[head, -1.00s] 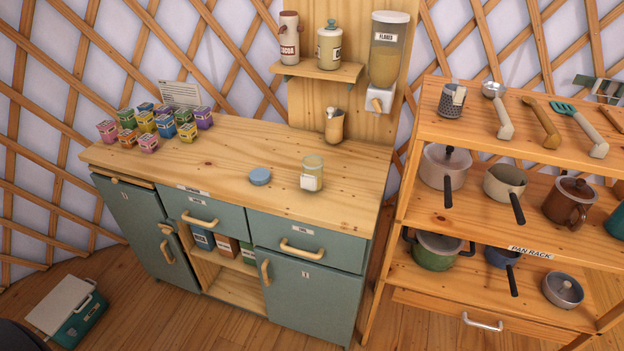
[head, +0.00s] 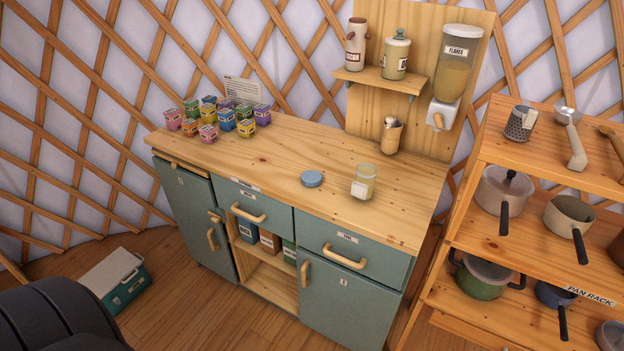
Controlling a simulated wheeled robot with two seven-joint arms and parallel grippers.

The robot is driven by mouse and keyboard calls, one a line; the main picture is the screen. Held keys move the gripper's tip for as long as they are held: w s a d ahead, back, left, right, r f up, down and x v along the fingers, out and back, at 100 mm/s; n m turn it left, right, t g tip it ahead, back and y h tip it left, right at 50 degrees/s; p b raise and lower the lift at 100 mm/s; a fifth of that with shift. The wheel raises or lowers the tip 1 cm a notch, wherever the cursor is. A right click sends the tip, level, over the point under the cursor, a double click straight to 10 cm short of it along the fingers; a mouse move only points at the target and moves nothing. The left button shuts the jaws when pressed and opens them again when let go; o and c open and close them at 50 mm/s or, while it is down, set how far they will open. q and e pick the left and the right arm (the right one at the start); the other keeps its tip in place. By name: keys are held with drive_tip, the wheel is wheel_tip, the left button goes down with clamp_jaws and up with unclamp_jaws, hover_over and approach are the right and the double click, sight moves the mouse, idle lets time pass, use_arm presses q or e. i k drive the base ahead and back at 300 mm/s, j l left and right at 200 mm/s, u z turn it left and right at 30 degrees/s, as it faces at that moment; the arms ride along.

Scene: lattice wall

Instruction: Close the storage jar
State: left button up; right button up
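A small glass storage jar (head: 363,183) with a white label stands upright and open on the wooden countertop, holding something yellowish. A round blue lid (head: 311,178) lies flat on the counter just left of the jar, apart from it. Neither of my grippers shows in the head view. A dark rounded shape at the lower left may be part of my own body.
Several coloured boxes (head: 226,123) crowd the counter's back left by a card (head: 242,90). A flakes dispenser (head: 455,75) and a shelf (head: 381,81) with canisters are behind. A pan rack (head: 470,236) stands right. The counter front (head: 270,172) is clear around the lid.

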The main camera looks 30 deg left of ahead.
sight(363, 186)
drive_tip(key=k+j+z, duration=0.2)
drive_tip(key=j, duration=0.3)
drive_tip(key=k+j+z, duration=0.1)
drive_tip(key=j+z, duration=0.15)
drive_tip(key=j, duration=0.25)
drive_tip(key=k+j+z, duration=0.2)
drive_tip(key=j, duration=0.25)
drive_tip(key=k+j+z, duration=0.45)
drive_tip(key=j, duration=0.3)
drive_tip(key=k, duration=0.1)
